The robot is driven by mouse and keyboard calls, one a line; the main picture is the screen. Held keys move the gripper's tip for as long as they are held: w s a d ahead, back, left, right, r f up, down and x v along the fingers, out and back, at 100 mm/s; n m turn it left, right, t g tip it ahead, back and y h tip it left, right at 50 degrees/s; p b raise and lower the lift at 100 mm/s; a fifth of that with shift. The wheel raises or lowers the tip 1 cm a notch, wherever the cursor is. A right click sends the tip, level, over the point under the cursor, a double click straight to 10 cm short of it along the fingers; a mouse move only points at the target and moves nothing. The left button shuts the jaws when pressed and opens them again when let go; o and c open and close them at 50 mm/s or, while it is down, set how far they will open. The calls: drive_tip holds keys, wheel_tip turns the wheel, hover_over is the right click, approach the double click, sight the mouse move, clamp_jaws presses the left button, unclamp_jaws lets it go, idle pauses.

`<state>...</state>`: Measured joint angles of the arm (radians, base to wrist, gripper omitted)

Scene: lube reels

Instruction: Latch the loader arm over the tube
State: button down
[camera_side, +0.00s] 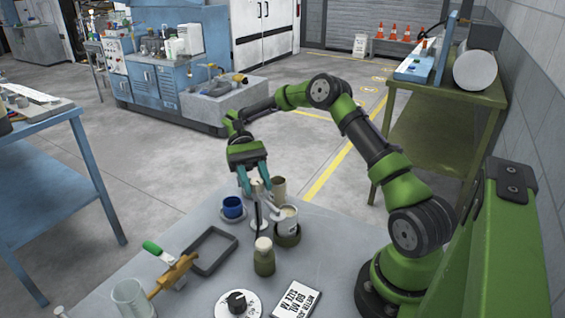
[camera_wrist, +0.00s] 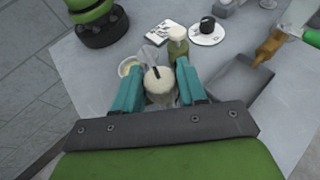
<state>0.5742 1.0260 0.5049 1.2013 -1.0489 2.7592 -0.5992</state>
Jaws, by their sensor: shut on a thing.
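My gripper (camera_side: 255,188) is over the grey table, its teal fingers shut around a pale-topped upright piece (camera_side: 259,187). In the wrist view this piece (camera_wrist: 160,82) sits between the fingertips and has a dark slot or bar across its cream top. A white round foot (camera_side: 259,224) shows below it; I cannot tell whether they are joined. A brass-coloured piece (camera_side: 174,274) with a green handle (camera_side: 152,247) lies at the table's left, well away from my gripper. I cannot tell for sure which part is the loader arm or the tube.
Close around my gripper stand a blue cup (camera_side: 233,208), a beige cup (camera_side: 278,187), a jar (camera_side: 287,225) and an olive bottle (camera_side: 264,258). A grey tray (camera_side: 233,240), clear beaker (camera_side: 131,299), black-knobbed dial (camera_side: 237,302) and printed card (camera_side: 297,300) are also on the table.

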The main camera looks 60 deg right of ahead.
idle(0.4)
drive_tip(key=c, duration=0.7)
unclamp_jaws()
